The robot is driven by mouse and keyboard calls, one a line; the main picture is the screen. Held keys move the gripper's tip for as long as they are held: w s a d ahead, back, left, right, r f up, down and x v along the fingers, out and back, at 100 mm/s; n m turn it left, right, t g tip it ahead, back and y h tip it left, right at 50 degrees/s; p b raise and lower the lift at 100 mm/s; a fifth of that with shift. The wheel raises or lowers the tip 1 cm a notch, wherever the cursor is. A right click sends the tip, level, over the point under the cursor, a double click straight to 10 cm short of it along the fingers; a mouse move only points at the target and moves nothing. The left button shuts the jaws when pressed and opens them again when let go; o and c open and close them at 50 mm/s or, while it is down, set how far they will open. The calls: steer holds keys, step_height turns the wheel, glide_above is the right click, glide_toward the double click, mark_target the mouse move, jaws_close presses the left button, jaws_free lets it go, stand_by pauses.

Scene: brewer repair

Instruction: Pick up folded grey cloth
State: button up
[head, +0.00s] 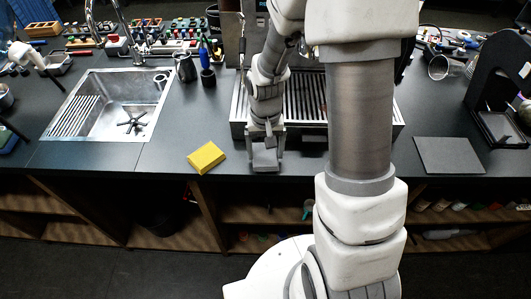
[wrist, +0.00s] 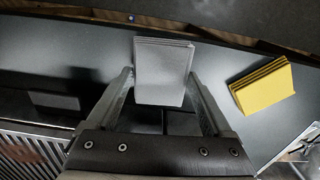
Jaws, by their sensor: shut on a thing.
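The folded grey cloth (wrist: 163,70) is between the fingers of my gripper (wrist: 165,100) in the wrist view, with its folded layers showing along the top edge. My gripper is shut on it. In the head view the grey cloth (head: 264,159) shows small between the fingertips of my gripper (head: 265,150), near the front edge of the dark counter. I cannot tell whether the cloth touches the counter or is held just above it.
A folded yellow cloth (head: 206,157) lies left of my gripper on the counter (head: 330,168); it also shows in the wrist view (wrist: 262,86). A metal drip grate (head: 303,100) is behind. A sink (head: 118,105) is further left. A flat dark mat (head: 449,155) lies right.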

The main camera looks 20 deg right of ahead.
mark_target(266, 154)
step_height(266, 154, up, 3)
steer(key=shift+r, duration=0.1)
steer(key=s+d+r, duration=0.6)
steer(key=s+d, duration=0.2)
steer(key=shift+s+r, duration=0.2)
steer(key=shift+d, duration=0.1)
steer(key=o, duration=0.7)
steer(key=c, duration=0.5)
steer(key=shift+w, duration=0.1)
steer(key=shift+c, duration=0.2)
